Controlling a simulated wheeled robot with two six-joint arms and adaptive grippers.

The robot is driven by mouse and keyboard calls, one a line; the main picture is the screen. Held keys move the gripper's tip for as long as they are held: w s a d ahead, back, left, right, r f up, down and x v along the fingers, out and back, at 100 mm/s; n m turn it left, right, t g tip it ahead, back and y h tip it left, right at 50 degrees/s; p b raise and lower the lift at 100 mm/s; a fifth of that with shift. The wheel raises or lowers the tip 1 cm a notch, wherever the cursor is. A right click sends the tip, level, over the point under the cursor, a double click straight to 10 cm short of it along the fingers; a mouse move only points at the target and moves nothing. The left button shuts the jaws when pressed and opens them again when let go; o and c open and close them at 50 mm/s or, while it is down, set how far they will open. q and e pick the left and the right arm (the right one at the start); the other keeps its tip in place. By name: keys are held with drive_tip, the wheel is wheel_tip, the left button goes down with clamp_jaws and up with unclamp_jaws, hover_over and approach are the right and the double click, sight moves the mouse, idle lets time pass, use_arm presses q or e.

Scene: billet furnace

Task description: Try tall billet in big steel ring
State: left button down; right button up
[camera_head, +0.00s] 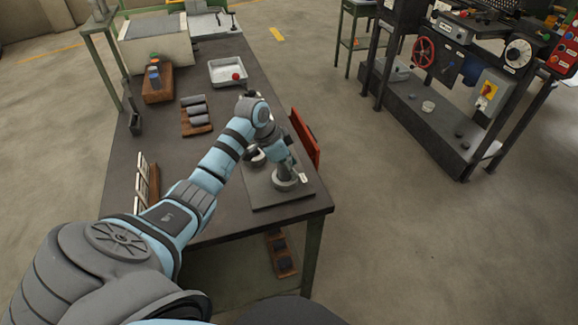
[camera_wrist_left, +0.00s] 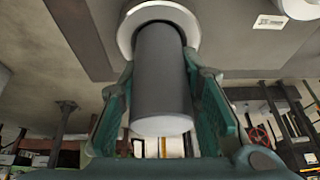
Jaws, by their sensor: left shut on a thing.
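The tall billet (camera_wrist_left: 160,85) is a plain dark grey cylinder with a pale near end. My left gripper (camera_head: 284,170) is shut on its sides, and green fingers flank it in the wrist view. The big steel ring (camera_head: 287,184) lies on a grey plate (camera_head: 262,198) at the table's near right corner, right under the gripper. In the wrist view the ring (camera_wrist_left: 126,30) surrounds the billet's far end, with a dark gap on one side. I cannot tell how deep the billet sits in it. A smaller ring (camera_wrist_left: 298,7) lies beside it on the plate. My right gripper is out of view.
A wooden rack (camera_head: 197,128) holds several dark billets. A white tray (camera_head: 214,74) with a red knob stands farther back. A red panel (camera_head: 305,138) stands along the table's right edge. A machine (camera_head: 440,120) stands across the floor at right.

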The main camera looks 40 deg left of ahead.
use_arm(q)
drive_tip(key=c, duration=1.1)
unclamp_jaws()
drive_tip(key=shift+s+d+f, duration=0.1)
drive_tip(key=v, duration=1.2)
